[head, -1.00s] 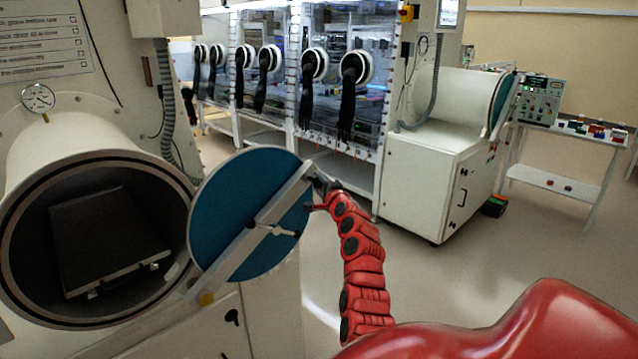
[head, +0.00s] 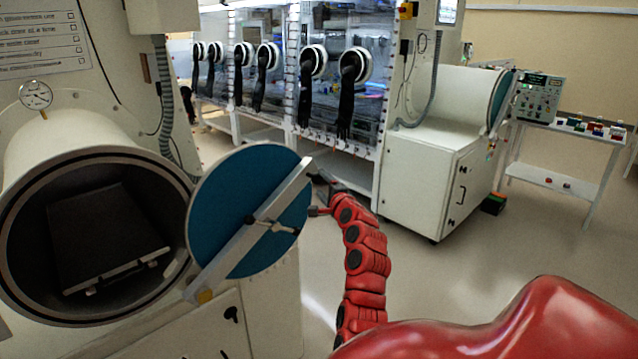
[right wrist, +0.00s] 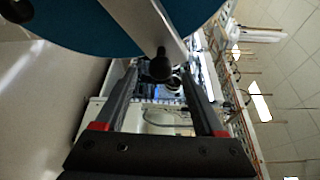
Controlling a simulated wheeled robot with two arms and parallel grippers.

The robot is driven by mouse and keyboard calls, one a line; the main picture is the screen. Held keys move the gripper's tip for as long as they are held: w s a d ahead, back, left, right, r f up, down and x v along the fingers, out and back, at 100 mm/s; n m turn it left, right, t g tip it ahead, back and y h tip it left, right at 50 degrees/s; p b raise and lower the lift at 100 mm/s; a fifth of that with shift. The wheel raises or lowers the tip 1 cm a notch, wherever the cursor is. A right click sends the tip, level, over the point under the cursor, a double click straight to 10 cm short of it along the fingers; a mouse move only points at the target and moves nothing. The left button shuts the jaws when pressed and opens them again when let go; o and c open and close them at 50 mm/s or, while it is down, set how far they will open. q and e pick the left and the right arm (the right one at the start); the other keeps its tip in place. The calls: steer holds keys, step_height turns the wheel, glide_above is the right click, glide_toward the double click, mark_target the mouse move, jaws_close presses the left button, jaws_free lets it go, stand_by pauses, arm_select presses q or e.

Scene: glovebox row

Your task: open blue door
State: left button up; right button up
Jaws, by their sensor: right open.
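The round blue door (head: 235,200) stands swung open on the right side of the round chamber (head: 95,235) in the head view. A pale bar with a small handle (head: 270,226) crosses its face. The chamber mouth is uncovered and a dark tray (head: 108,240) lies inside. My right gripper (head: 318,195) is just right of the door's edge, apart from the handle. In the right wrist view my open fingers (right wrist: 166,90) hold nothing, and the blue door (right wrist: 75,25) and its bar fill the top. My left gripper is out of view.
A second chamber with a blue door (head: 502,100) sits on a white cabinet (head: 425,185) farther back. Glovebox windows with black gloves (head: 347,95) line the back. A cart (head: 560,180) stands at the right. The floor between is clear.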

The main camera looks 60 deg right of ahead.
steer(key=b+v, duration=0.2)
steer(key=v, duration=1.1)
steer(key=shift+b, duration=0.35)
